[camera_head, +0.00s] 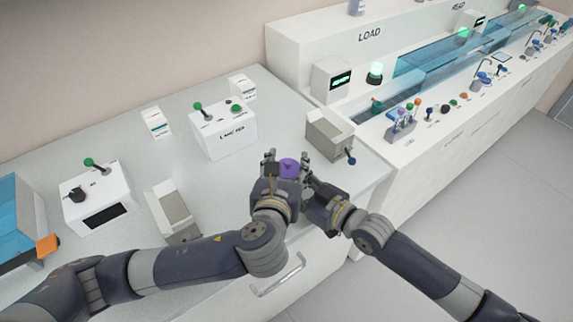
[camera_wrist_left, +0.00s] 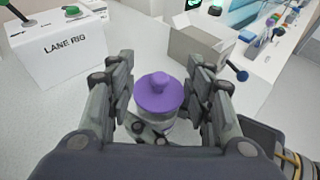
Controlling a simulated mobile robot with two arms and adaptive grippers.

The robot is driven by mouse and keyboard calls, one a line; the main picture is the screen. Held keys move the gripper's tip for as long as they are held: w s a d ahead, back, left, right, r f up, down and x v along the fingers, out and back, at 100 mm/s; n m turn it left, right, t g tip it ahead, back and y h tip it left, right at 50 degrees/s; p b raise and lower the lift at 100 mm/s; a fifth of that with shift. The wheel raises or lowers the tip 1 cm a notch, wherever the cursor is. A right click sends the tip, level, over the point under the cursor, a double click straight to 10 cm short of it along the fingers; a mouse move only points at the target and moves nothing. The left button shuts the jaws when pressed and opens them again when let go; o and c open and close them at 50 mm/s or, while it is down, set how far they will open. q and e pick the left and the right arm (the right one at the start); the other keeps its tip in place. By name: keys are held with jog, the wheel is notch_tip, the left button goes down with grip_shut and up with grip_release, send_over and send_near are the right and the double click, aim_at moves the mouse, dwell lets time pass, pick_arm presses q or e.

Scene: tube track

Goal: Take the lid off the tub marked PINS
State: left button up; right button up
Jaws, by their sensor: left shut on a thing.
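A small tub (camera_wrist_left: 157,127) with a pale, see-through body wears a purple knobbed lid (camera_wrist_left: 159,92). The lid also shows in the head view (camera_head: 289,168). No PINS marking is readable from here. My left gripper (camera_head: 287,172) is shut on the tub, with a finger on each side of it at the front of the white counter. The lid sits on top of the tub between the fingers. My right gripper (camera_head: 314,190) is close beside the left one, on the right. Its fingertips are partly hidden, and I cannot tell whether they touch the tub.
A white LANE RIG box (camera_head: 223,133) with a green-knobbed lever stands behind the grippers. A grey open-topped box (camera_head: 329,137) with a blue-knobbed handle is to the right. Another grey tray (camera_head: 172,212) lies at left. A drawer handle (camera_head: 278,275) juts from the counter front.

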aim_at(286, 173)
pick_arm(q)
jog(key=shift+r, duration=2)
pick_arm(e)
jog(key=o, duration=1.6)
